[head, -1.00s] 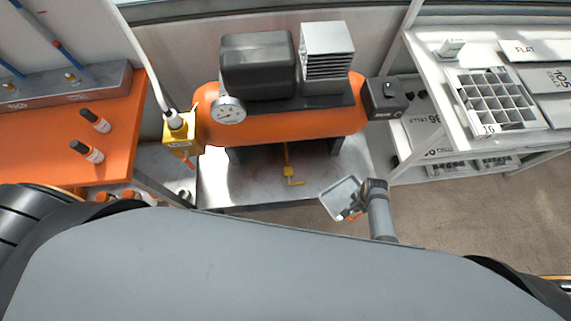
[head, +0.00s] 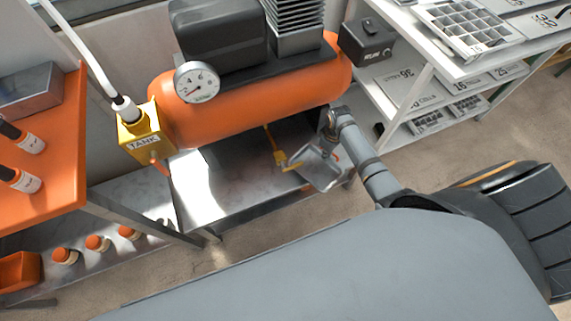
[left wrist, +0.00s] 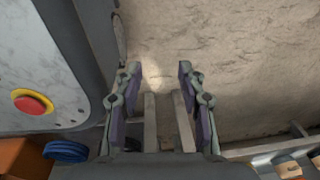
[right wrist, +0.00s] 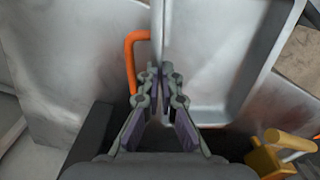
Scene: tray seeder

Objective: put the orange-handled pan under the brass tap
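The grey metal pan (head: 316,171) hangs tilted in the head view, low in front of the orange compressor tank. Its orange handle (right wrist: 130,62) shows in the right wrist view beside my right gripper (right wrist: 165,80), which is closed on the pan at its handle side. The exact contact is partly hidden by the fingers. The brass tap (head: 280,157) is yellow and sits under the tank, just left of the pan's upper edge. It also shows at the lower right of the right wrist view (right wrist: 272,155), close beside the pan. My left gripper (left wrist: 158,75) is open and empty.
The orange tank (head: 240,105) with gauge (head: 197,82) is above the pan. A metal shelf (head: 235,185) lies below the tank. A white rack (head: 420,90) stands right, an orange bench (head: 45,150) left. A red button (left wrist: 32,103) shows in the left wrist view.

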